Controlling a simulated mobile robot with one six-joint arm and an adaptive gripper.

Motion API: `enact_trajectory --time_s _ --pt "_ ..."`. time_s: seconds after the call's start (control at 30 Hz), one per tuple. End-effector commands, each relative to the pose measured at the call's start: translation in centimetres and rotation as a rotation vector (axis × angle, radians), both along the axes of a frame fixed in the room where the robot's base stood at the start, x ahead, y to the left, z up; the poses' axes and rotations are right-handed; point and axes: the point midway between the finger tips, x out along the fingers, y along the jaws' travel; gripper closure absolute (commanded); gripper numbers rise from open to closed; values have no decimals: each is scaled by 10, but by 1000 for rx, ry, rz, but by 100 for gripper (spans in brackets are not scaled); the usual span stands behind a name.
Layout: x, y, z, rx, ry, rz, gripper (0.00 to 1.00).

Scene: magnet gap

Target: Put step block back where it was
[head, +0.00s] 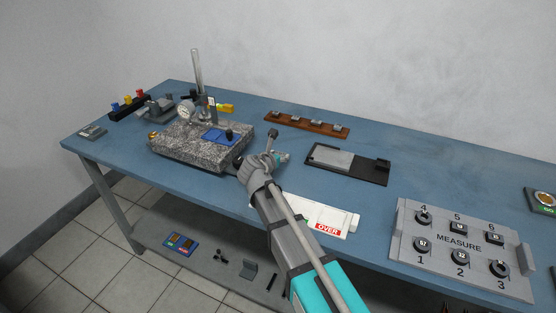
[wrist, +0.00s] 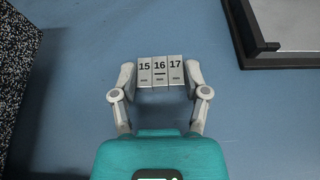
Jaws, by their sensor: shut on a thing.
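The step block (wrist: 160,72) is a small light-grey block with steps marked 15, 16 and 17. My gripper (wrist: 160,80) is shut on it, one finger at each end. In the wrist view the blue bench top lies below the block; I cannot tell how high above it the block is. In the head view my gripper is near the right side of the speckled granite plate (head: 196,141), and the block is not clear there. The dark tray (head: 376,171) with a grey plate is to the right; its corner shows in the wrist view (wrist: 240,30).
A dial gauge stand (head: 187,112) and a blue piece (head: 218,134) are on the granite plate. A brown rack (head: 290,122) with several small blocks lies behind. A white OVER tray (head: 343,216) and a MEASURE panel (head: 459,244) are at the front right. Bare bench lies between.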

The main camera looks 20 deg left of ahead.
Motion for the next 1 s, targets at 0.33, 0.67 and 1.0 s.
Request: enact_trajectory --time_s 0.33,0.67,1.0 --pt "0 0 -1 0 0 0 98" --pt "0 0 -3 0 0 0 9" --pt "0 0 -3 0 0 0 6"
